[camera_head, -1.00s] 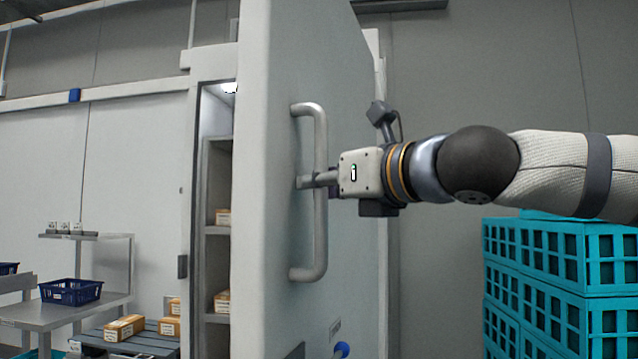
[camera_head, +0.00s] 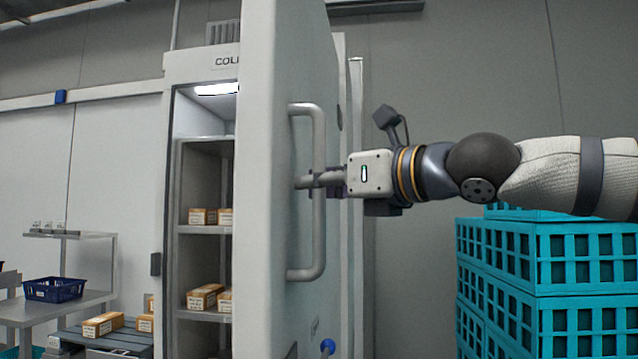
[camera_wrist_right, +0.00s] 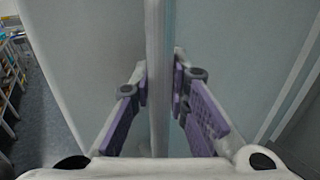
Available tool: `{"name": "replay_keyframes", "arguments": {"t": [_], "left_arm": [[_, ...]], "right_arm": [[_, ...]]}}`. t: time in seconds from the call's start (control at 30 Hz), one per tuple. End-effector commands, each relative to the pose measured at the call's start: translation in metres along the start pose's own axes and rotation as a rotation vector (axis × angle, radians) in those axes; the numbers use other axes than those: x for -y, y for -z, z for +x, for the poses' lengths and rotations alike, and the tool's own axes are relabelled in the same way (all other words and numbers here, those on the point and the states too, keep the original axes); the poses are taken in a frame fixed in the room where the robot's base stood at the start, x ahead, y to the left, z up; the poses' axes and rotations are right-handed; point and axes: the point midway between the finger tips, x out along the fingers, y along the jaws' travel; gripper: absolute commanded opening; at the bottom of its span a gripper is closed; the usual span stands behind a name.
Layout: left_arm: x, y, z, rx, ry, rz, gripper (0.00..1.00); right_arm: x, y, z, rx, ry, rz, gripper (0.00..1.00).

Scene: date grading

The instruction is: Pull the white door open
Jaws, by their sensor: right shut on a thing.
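The white door (camera_head: 268,230) stands open in the head view, swung out from a cold room with its edge toward me. A grey vertical bar handle (camera_head: 319,240) is fixed to its face. My right gripper (camera_head: 318,180) is shut on the handle near its middle, coming in from the right. In the right wrist view the handle (camera_wrist_right: 157,70) runs upright between the two purple-padded fingers (camera_wrist_right: 158,100), with the door face (camera_wrist_right: 100,50) behind. My left gripper is not in view.
Inside the lit opening, a shelf (camera_head: 205,229) holds several small boxes (camera_head: 203,297). A blue basket (camera_head: 55,289) sits on a metal table at the left. Stacked turquoise crates (camera_head: 545,275) stand at the right below my right arm.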

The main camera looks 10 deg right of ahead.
Motion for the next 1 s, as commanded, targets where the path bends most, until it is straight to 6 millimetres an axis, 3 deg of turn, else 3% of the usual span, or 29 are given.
{"name": "replay_keyframes", "arguments": {"t": [0.37, 0.4, 0.5, 0.77, 0.87, 1.0], "left_arm": [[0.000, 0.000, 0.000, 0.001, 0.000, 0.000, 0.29], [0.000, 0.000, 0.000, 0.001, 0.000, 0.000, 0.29], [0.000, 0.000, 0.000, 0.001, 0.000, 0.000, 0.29], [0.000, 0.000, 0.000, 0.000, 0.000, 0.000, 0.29], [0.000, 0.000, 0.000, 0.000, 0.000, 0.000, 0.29], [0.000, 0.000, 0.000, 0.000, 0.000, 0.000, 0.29]], "right_arm": [[-0.003, 0.004, 0.001, -0.008, -0.007, 0.001, 0.00], [-0.003, 0.004, 0.001, -0.008, -0.007, 0.001, 0.20], [-0.002, 0.003, 0.001, -0.006, -0.005, 0.001, 0.36], [-0.001, 0.001, 0.000, -0.003, -0.002, 0.000, 0.36], [0.000, 0.000, -0.012, -0.001, -0.001, 0.001, 0.36], [0.000, -0.001, -0.049, 0.003, -0.002, 0.002, 0.36]]}}
